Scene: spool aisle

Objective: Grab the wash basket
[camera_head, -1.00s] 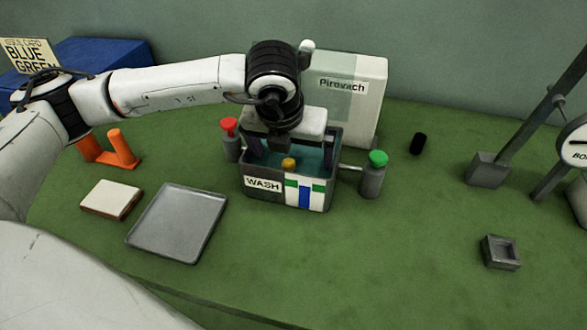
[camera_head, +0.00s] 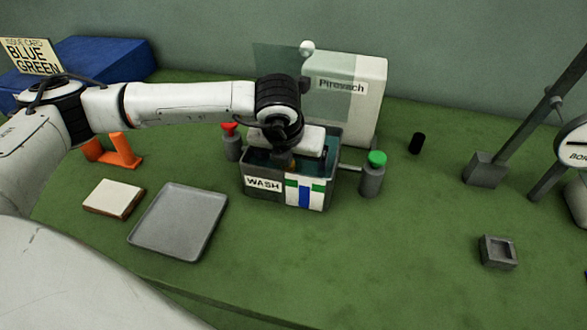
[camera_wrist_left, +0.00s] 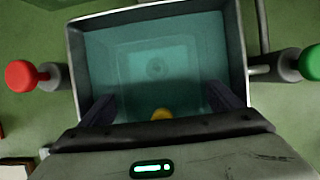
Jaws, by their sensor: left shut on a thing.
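The wash tank (camera_head: 262,195) is a grey open box labelled WASH with teal liquid inside and a white, blue and green panel on its front. My left gripper (camera_head: 286,162) reaches down into it from above. In the left wrist view its dark fingers stand on either side of the wash basket's yellow knob (camera_wrist_left: 161,114), and it is shut on the basket. The rest of the basket is a faint square shape under the liquid, and the exact finger contact is hidden. My right gripper is in neither view.
A red-capped post (camera_head: 232,143) and a green-capped post (camera_head: 372,176) flank the tank. A white Pirovach box (camera_head: 367,95) stands behind it. A grey tray (camera_head: 178,222) and a white-topped block (camera_head: 113,198) lie left.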

